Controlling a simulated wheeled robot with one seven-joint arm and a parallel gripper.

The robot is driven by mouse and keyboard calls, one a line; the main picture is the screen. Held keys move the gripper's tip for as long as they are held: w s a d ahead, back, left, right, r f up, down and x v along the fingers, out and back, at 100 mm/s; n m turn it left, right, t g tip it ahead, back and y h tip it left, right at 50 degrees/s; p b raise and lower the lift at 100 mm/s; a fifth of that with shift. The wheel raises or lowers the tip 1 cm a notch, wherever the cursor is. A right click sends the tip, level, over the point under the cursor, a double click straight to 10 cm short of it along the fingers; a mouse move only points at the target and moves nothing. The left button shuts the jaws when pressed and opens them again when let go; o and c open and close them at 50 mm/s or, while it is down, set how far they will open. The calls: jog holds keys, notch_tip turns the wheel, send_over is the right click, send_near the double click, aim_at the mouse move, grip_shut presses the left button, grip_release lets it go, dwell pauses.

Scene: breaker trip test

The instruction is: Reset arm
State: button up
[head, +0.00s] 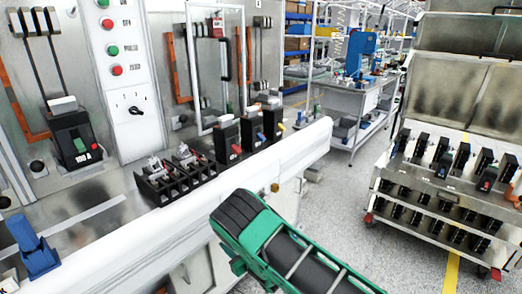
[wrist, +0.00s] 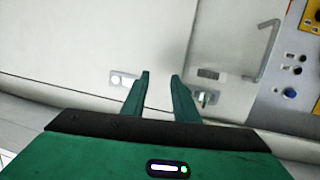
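My green gripper (wrist: 161,77) shows in the wrist view with its two fingers apart and nothing between them. Beyond the fingers is a pale cabinet front (wrist: 80,50), apart from them as far as I can tell. In the head view my green and black arm (head: 285,250) reaches in from the bottom, in front of the test bench's white edge (head: 225,185). The fingertips cannot be made out in the head view.
The bench holds a black breaker (head: 75,140), several smaller breakers (head: 250,130), an open black holder (head: 178,175) and a blue clamp (head: 33,255). A cart (head: 440,185) with several breakers stands at right. Grey floor (head: 345,215) between is clear. The wrist view shows a door handle (wrist: 268,52).

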jog(key=w+d+r+m+h, duration=0.4)
jog(key=d+r, duration=0.3)
jog(key=d, duration=0.4)
jog(key=w+d+r+m+h, duration=0.1)
jog(key=w+d+r+h, duration=0.35)
jog(key=d+r, duration=0.4)
jog(key=s+d+r+m+g+h, duration=0.1)
jog(key=s+d+r, duration=0.15)
jog(key=d, duration=0.55)
jog(key=s+d+r+m+g+h, duration=0.1)
jog(key=s+d+r+m+g, duration=0.1)
jog(key=d+r, duration=0.35)
jog(key=s+d+r+m+g+h, duration=0.1)
jog(key=s+d, duration=0.2)
jog(key=d, duration=0.6)
jog(key=s+d+r+m+g, duration=0.2)
jog(key=s+d+r, duration=0.3)
jog(key=s, duration=0.5)
jog(key=s+d+r+m+g, duration=0.2)
jog(key=s+d+r, duration=0.1)
jog(key=s+d, duration=0.55)
jog(key=s+r+m+g, duration=0.1)
jog(key=s+r+g, duration=0.1)
jog(key=s, duration=1.2)
jog(key=s+a+r+m+g+y, duration=0.1)
jog(key=s+r+g, duration=0.1)
jog(key=s, duration=1.1)
jog(key=shift+s+a+r, duration=0.25)
jog(key=shift+s+r, duration=0.05)
jog(key=shift+s, duration=0.1)
